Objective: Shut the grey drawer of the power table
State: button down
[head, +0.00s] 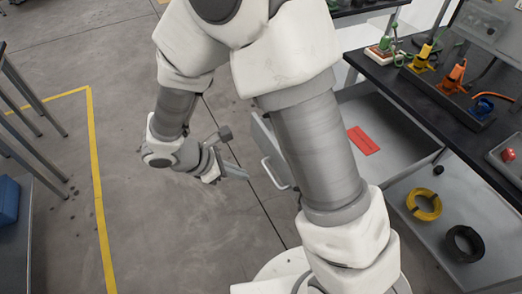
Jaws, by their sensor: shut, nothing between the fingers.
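The grey drawer (393,118) of the power table stands pulled out from under the black tabletop (408,97). A flat red item (363,141) lies on its floor. The drawer's front panel, with a pale bar handle (273,174), faces left toward the open floor. My arm hides part of the drawer and its front. My gripper (240,173) is shut and empty. Its fingers point right toward the handle, a short way left of it, and look apart from it.
Coloured connectors stand on the tabletop, including an orange one (454,78). Below, a grey surface holds a yellow coil (424,203) and a black coil (465,243). Floor left of the drawer is clear, with a yellow line (97,190). A blue box (8,200) is far left.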

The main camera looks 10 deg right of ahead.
jog(key=w+d+f+n+b, duration=0.1)
jog(key=w+d+f+b, duration=0.1)
jog(key=d+f, duration=0.5)
notch_tip(320, 180, down, 5)
jog(key=shift+w+d+r+n, duration=0.1)
jog(key=shift+w+d+n, duration=0.2)
jog(key=shift+w+d, duration=0.1)
dwell(0.3)
